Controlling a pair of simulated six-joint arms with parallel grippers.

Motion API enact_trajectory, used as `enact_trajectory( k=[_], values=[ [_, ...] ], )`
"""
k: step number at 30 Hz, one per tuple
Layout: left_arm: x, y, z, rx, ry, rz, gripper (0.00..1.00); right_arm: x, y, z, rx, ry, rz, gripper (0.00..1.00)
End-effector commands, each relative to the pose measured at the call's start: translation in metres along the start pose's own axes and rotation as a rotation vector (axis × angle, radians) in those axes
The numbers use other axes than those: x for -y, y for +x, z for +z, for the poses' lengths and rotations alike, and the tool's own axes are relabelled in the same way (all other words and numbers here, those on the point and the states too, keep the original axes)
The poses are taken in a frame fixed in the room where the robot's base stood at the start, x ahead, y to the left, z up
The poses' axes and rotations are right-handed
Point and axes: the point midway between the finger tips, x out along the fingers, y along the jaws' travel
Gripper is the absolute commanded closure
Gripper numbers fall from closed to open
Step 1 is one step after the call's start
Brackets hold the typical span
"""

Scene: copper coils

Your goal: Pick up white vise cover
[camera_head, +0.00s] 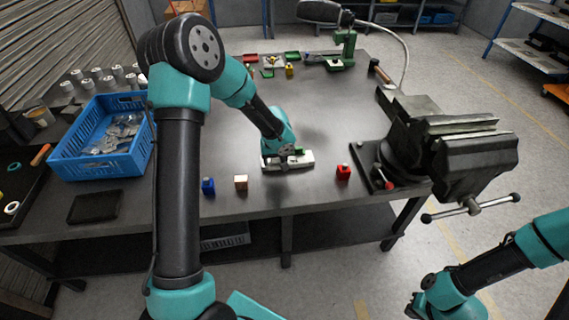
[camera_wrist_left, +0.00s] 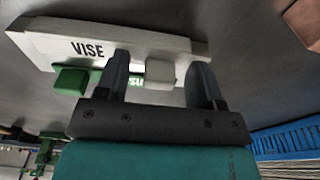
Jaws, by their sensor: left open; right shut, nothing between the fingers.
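The white vise cover (camera_head: 302,163) is a flat white piece near the front middle of the bench. In the left wrist view the white cover (camera_wrist_left: 50,45) bears the word VISE, with green parts along its near side. My left gripper (camera_head: 284,157) is right at the cover, pointing down at it. In the left wrist view my left gripper (camera_wrist_left: 163,68) is open, its two dark fingers spread over the cover with a small pale block between them. I cannot tell whether the fingers touch it. My right gripper (camera_head: 413,306) hangs low at the lower right, away from the bench, shut and empty.
Blue (camera_head: 208,186), wooden (camera_head: 241,182) and red (camera_head: 343,172) blocks stand along the bench's front. A large bench vise (camera_head: 450,150) is at right. A blue crate (camera_head: 75,168) of metal parts is at left. The bench behind the cover is mostly clear.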

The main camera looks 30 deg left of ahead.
Motion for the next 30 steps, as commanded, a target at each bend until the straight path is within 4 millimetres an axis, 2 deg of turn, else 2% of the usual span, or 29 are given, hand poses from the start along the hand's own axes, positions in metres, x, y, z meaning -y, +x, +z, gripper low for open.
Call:
enact_trajectory(
  k=[10, 27, 30],
  values=[
    [0.0001, -0.0003, 0.0000, 0.000, 0.000, 0.000, 0.38, 0.0000, 0.0000, 0.0000, 0.000, 0.000, 0.000, 1.00],
    [0.0001, -0.0004, 0.0000, 0.000, 0.000, 0.000, 0.92, 0.0000, 0.0000, 0.0000, 0.000, 0.000, 0.000, 1.00],
    [0.0001, -0.0004, 0.0000, 0.000, 0.000, 0.000, 0.92, 0.0000, 0.0000, 0.0000, 0.000, 0.000, 0.000, 1.00]
  ],
)
